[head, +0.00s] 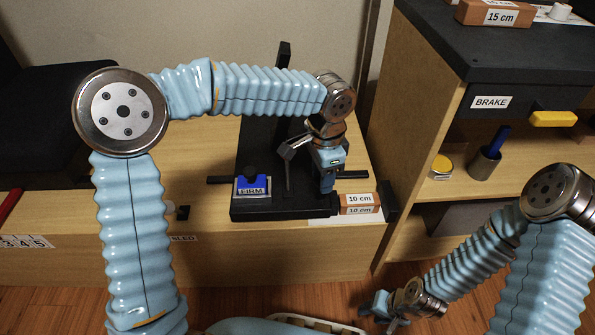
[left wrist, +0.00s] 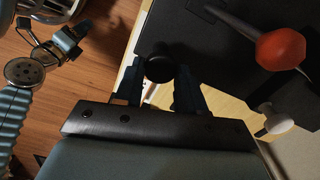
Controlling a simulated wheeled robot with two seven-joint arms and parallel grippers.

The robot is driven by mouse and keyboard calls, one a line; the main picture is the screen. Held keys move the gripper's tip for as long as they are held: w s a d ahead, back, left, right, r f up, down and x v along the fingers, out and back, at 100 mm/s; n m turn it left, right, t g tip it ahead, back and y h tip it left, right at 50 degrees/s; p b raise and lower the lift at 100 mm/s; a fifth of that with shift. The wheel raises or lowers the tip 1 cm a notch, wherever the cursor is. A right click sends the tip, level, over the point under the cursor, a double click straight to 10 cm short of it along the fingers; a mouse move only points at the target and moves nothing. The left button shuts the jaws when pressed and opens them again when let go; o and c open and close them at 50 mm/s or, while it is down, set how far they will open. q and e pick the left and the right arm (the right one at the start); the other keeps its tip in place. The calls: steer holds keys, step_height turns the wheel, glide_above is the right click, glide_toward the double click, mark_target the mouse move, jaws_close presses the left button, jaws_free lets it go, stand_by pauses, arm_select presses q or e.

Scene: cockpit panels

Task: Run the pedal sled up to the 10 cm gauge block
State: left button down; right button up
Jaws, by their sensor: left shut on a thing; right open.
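The black pedal sled (head: 280,208) stands on the wooden bench, with a blue block labelled FIRM (head: 252,186) on its front left. The orange 10 cm gauge block (head: 360,200) lies just right of the sled's front corner; I cannot tell whether they touch. My left gripper (head: 327,184) is over the sled's right side, shut on a black knob (left wrist: 158,68), which shows between its blue fingers in the left wrist view. In the head view the gripper mostly hides the knob. My right gripper (head: 385,308) is open and empty, low in front of the bench.
A black stop (head: 388,200) stands right of the gauge block. To the right is a wooden cabinet with a BRAKE label (head: 491,102), a yellow handle (head: 553,119) and a cup (head: 484,163). A 15 cm block (head: 497,14) lies on top. In the left wrist view are red (left wrist: 281,50) and white (left wrist: 279,123) knobs.

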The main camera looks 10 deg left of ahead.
arm_select(q)
steer(key=shift+w+d, duration=0.2)
steer(key=shift+d, duration=0.35)
steer(key=shift+w+d, duration=0.15)
steer(key=shift+d, duration=0.35)
steer(key=c, duration=0.7)
jaws_free()
steer(key=shift+o, duration=0.2)
step_height(320, 180, up, 14)
steer(key=p, duration=0.3)
steer(key=shift+p, duration=0.3)
steer(key=shift+f, duration=0.1)
